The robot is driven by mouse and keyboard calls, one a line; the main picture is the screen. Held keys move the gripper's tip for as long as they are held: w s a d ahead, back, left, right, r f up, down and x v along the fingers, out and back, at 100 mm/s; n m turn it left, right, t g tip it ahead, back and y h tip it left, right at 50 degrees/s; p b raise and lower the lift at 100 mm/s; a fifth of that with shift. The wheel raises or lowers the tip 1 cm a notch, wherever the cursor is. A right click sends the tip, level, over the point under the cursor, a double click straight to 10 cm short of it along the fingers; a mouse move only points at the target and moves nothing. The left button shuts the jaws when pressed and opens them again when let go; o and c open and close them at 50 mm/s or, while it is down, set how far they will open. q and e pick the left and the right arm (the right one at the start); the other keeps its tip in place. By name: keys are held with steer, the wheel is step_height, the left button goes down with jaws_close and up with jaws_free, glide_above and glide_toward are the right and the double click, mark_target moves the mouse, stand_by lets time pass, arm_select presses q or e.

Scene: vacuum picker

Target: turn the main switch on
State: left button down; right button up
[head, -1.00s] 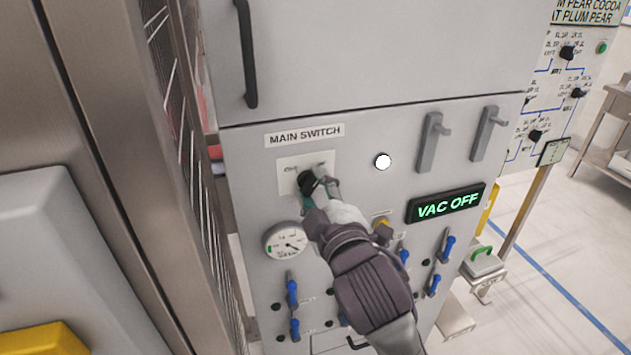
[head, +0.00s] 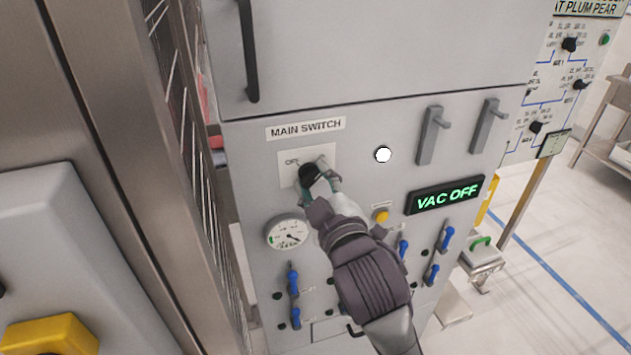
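The main switch (head: 308,173) is a black rotary knob on a pale plate under the "MAIN SWITCH" label (head: 306,129) on the grey cabinet. My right gripper (head: 317,178) is at the knob, its fingers around it and closed on it as far as I can see. The gripper and wrist partly hide the knob and the lower right of the plate. Part of a position marking shows at the plate's upper left. The display (head: 446,196) reads "VAC OFF" in green. A round white lamp (head: 383,155) sits right of the plate. My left gripper is not in view.
A round gauge (head: 287,233), a yellow button (head: 381,216) and several blue valve levers (head: 293,283) surround my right arm. Grey handles (head: 432,135) stick out at the upper right. A mesh guard (head: 195,170) stands close on the left. Open floor lies at the right.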

steer(key=o, duration=0.5)
steer(key=shift+c, duration=0.2)
steer(key=shift+s, duration=0.15)
steer(key=v, duration=0.7)
